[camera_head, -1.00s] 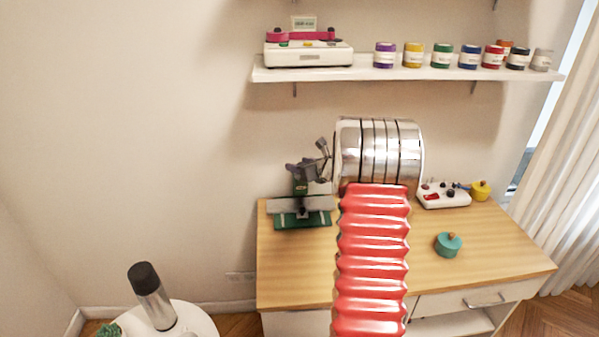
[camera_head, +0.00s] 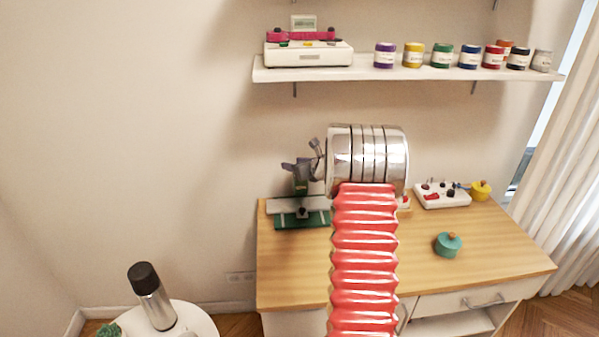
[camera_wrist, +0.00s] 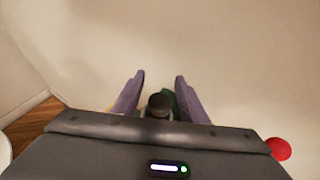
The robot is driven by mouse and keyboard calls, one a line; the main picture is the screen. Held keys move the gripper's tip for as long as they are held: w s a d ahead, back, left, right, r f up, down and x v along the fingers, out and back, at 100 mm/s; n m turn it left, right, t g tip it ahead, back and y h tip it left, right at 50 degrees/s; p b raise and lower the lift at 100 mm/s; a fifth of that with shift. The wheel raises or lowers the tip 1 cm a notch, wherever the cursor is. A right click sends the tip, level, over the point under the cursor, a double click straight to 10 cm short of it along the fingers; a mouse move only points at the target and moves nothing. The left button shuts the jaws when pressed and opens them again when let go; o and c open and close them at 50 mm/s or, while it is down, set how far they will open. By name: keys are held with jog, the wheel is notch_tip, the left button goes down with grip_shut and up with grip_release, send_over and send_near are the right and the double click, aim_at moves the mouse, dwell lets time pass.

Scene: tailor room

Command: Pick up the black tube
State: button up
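My gripper (camera_wrist: 160,82) shows in the wrist view with its two purple-grey fingers apart, so it is open. A dark round-topped thing (camera_wrist: 159,104) shows between the fingers, with some green behind it. I cannot tell whether it is the black tube or how near it is. In the head view my gripper (camera_head: 299,168) is partly seen left of my arm's end, over the green machine (camera_head: 290,219) on the table. No black tube is clearly seen there. A small black-labelled jar (camera_head: 518,59) stands on the wall shelf, far from my gripper.
The wooden table (camera_head: 300,268) carries a teal pot (camera_head: 448,245), a white control box (camera_head: 441,195) and a yellow pot (camera_head: 480,191). The shelf (camera_head: 400,73) above holds several jars and a white device (camera_head: 309,54). A black-capped silver flask (camera_head: 152,296) stands lower left.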

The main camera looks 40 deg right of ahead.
grip_shut()
jog(key=shift+r, duration=0.1)
dwell(0.3)
notch_tip(320, 180, up, 10)
jog(key=shift+f, duration=0.1)
dwell(0.4)
dwell(0.4)
